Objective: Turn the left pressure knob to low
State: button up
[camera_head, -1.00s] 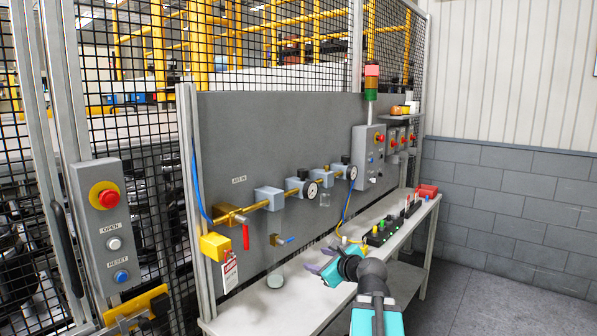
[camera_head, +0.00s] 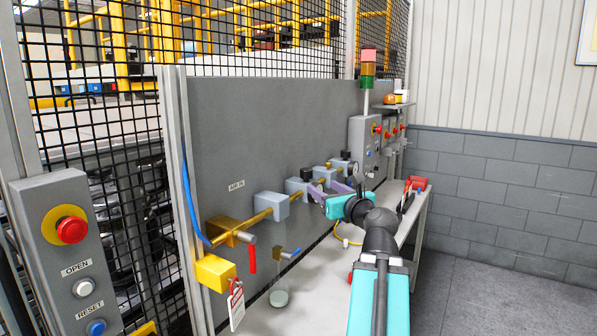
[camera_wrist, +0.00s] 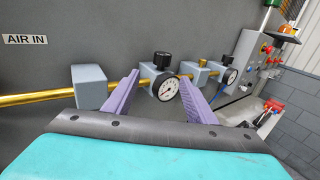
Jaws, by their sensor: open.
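The left pressure knob is black and sits on top of the left grey regulator on the brass air line. It shows in the wrist view (camera_wrist: 162,60) and small in the head view (camera_head: 306,173). Its white-faced gauge (camera_wrist: 167,88) is below it. My gripper (camera_wrist: 160,77) is open, its purple fingers either side of the gauge in the wrist picture, tips just below the knob. In the head view my gripper (camera_head: 324,189) is in front of the left regulator and hides its gauge. I see no contact with the knob. Any low marking is unreadable.
The right regulator has a similar black knob (camera_wrist: 229,60) and gauge (camera_wrist: 230,76). A red-handled valve (camera_head: 252,259) and yellow lockout box (camera_head: 214,271) are at left. A control box (camera_head: 366,149) with a red button is beyond.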

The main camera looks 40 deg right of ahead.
aim_at(309, 174)
jog(key=shift+w+d+r, duration=0.1)
jog(key=shift+d+r, duration=0.05)
jog(key=shift+r, duration=0.3)
jog(key=shift+w+d+r+p, duration=0.15)
jog(key=shift+w+p, duration=0.15)
jog(key=shift+p, duration=0.45)
jog(key=shift+p+x, duration=6.5)
jog(key=shift+x, duration=0.1)
jog(key=shift+d, duration=0.15)
jog(key=shift+c, duration=0.4)
